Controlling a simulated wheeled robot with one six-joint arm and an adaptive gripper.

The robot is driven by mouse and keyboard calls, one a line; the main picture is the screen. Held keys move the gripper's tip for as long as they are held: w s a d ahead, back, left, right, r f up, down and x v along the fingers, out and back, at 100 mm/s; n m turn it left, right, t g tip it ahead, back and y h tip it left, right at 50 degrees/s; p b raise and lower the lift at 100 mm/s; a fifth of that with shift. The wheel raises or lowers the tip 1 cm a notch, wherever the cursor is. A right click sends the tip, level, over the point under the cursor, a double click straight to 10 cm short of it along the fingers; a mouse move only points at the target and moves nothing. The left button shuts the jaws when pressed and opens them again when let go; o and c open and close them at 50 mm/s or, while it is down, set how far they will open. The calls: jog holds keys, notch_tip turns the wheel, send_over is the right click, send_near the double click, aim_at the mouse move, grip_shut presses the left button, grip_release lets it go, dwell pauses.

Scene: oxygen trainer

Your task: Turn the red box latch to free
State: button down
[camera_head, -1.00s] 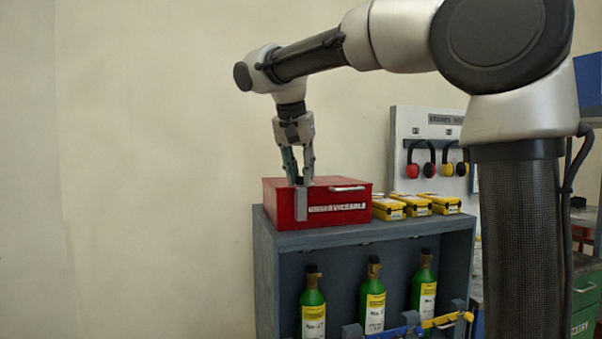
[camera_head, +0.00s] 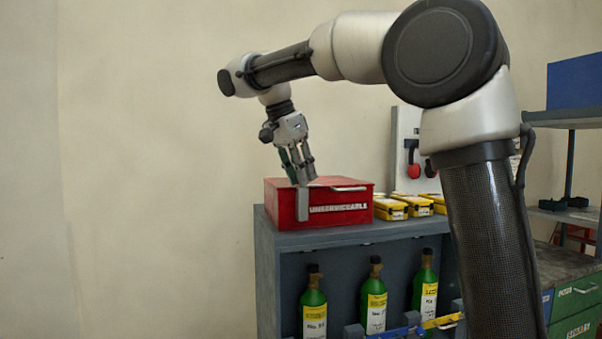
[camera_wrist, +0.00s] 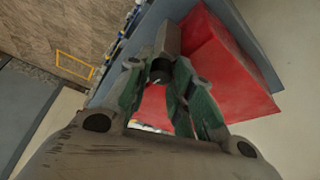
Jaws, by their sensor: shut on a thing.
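The red box (camera_head: 340,198) with a white "unserviceable" label sits on top of the grey cabinet. A grey latch plate (camera_head: 302,205) hangs upright down its front near the left corner; it also shows in the wrist view (camera_wrist: 167,38). My gripper (camera_head: 301,181) is at the top of the latch, leaning so that its fingers point down and to the right. In the wrist view, its green-grey fingers (camera_wrist: 160,84) are closed around a dark round knob (camera_wrist: 158,70) beside the plate. The fingers partly hide the knob and the latch's upper end.
Yellow cases (camera_head: 391,208) stand right of the box on the grey cabinet (camera_head: 272,262). Green cylinders (camera_head: 313,306) stand in the cabinet below. Red ear defenders (camera_head: 413,171) hang on the board behind. A bench and shelf (camera_head: 575,118) are at right. The space left of the cabinet is clear.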

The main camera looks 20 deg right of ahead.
dwell(0.3)
jog(key=c, duration=1.3)
grip_release()
jog(key=shift+o, duration=0.2)
jog(key=shift+r, duration=0.1)
jog(key=v, duration=1.1)
jog(key=shift+a+r, duration=0.2)
jog(key=shift+r, duration=0.2)
